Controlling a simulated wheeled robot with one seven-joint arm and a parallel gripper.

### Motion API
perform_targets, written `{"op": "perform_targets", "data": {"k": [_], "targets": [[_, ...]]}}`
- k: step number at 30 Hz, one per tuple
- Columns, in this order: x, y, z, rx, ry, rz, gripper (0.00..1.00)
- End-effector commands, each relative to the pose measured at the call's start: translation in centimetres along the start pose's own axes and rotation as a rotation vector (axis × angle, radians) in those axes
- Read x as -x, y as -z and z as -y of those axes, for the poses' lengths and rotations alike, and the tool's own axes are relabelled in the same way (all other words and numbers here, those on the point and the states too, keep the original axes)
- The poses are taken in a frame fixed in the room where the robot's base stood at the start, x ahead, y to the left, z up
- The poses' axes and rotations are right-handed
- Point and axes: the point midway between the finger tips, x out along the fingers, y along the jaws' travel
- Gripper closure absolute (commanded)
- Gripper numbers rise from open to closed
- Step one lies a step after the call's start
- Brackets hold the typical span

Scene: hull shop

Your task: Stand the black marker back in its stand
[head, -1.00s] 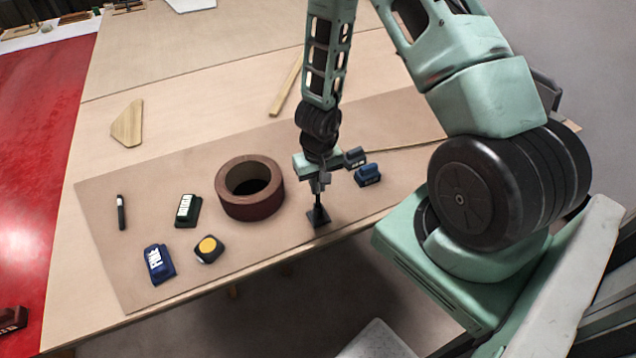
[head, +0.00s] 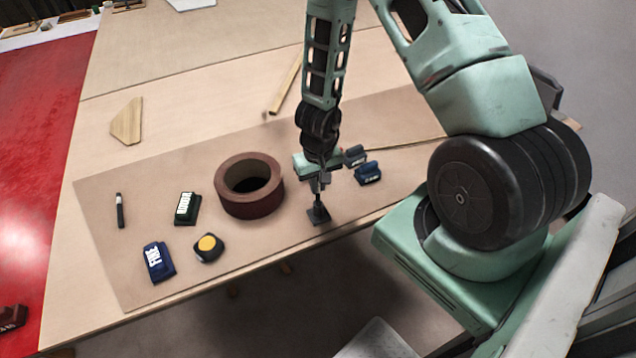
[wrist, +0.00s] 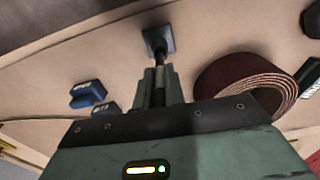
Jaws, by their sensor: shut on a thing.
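My gripper (head: 319,186) is shut on the black marker (head: 317,198), a slim dark rod that points down and looks about upright. The stand (head: 319,215) is a small dark square block on the brown mat near the table's front edge, right below my gripper. In the wrist view the marker (wrist: 160,68) runs from between my fingers (wrist: 155,92) to the stand (wrist: 158,40). Its lower end meets the middle of the stand in both views; how deep it sits is hidden. My fingers are just above the stand, apart from it.
A brown abrasive roll (head: 249,187) stands close left of my gripper. Two blue blocks (head: 368,173) lie close to its right. A green block (head: 187,207), a tape measure (head: 208,247), a blue block (head: 158,261) and another slim dark pen-like item (head: 119,210) lie further left.

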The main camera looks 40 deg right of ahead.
Motion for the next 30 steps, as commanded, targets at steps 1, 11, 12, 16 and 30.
{"op": "perform_targets", "data": {"k": [1, 11, 12, 16, 30], "targets": [[-0.05, -0.01, 0.00, 0.000, 0.000, 0.000, 1.00], [-0.57, 0.00, 0.00, 0.000, 0.000, 0.000, 1.00], [-0.60, 0.00, 0.00, 0.000, 0.000, 0.000, 1.00], [-0.60, 0.00, -0.01, 0.000, 0.000, 0.000, 1.00], [-0.63, 0.00, -0.01, 0.001, 0.000, 0.000, 1.00]]}}
